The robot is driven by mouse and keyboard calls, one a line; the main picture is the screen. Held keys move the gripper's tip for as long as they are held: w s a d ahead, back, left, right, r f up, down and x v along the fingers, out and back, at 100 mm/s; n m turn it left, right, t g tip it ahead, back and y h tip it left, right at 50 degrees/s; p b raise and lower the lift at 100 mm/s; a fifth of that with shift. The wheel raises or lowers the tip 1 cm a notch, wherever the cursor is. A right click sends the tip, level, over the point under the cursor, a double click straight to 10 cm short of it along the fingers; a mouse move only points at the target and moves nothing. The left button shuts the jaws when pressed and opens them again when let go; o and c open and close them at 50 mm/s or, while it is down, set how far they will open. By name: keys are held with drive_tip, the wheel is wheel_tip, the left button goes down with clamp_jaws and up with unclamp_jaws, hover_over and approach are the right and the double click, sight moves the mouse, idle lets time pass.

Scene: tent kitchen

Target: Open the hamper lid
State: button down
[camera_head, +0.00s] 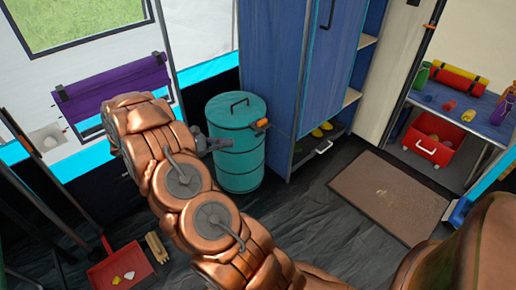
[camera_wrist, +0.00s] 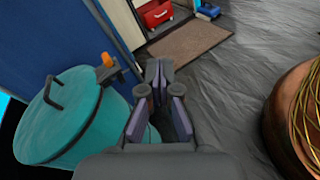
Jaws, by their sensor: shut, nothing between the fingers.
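The hamper is a teal upright cylinder (camera_head: 240,165) on the dark floor in front of the blue cabinet. Its round teal lid (camera_head: 228,113) lies flat on top, closed, with a dark bar handle (camera_head: 239,103). An orange catch (camera_head: 261,125) sits at the rim on the right. In the wrist view the lid (camera_wrist: 70,120) is at the left, with its handle (camera_wrist: 52,92) and the orange catch (camera_wrist: 108,61). My gripper (camera_wrist: 158,72) is shut and empty, beside the hamper. In the head view my gripper (camera_head: 222,144) overlaps the hamper's upper side; contact cannot be told.
A blue cabinet (camera_head: 272,60) stands close behind the hamper. A brown mat (camera_head: 388,195) lies on the floor to the right. A red wheeled bin (camera_head: 433,140) is under a shelf at far right. A red dustpan (camera_head: 120,268) lies at lower left.

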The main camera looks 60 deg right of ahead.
drive_tip(key=w+d+f+n+t+h+b, duration=0.1)
drive_tip(key=d+f+n+h+b, duration=0.2)
drive_tip(key=d+f+h+b, duration=0.45)
drive_tip(key=w+d+f+n+t+h+b, duration=0.15)
drive_tip(key=f+b, duration=0.25)
drive_tip(key=f, duration=0.6)
drive_tip(key=d+f+n+h+b, duration=0.4)
drive_tip(key=d+f+h+b, duration=0.15)
drive_tip(key=f, duration=0.35)
drive_tip(key=a+r+p+x, duration=0.1)
drive_tip(key=p+x, duration=0.7)
drive_tip(key=x, duration=0.4)
drive_tip(key=shift+w+a+r+y, duration=0.2)
drive_tip(key=shift+w+r+y, duration=0.15)
drive_tip(key=shift+r, duration=0.25)
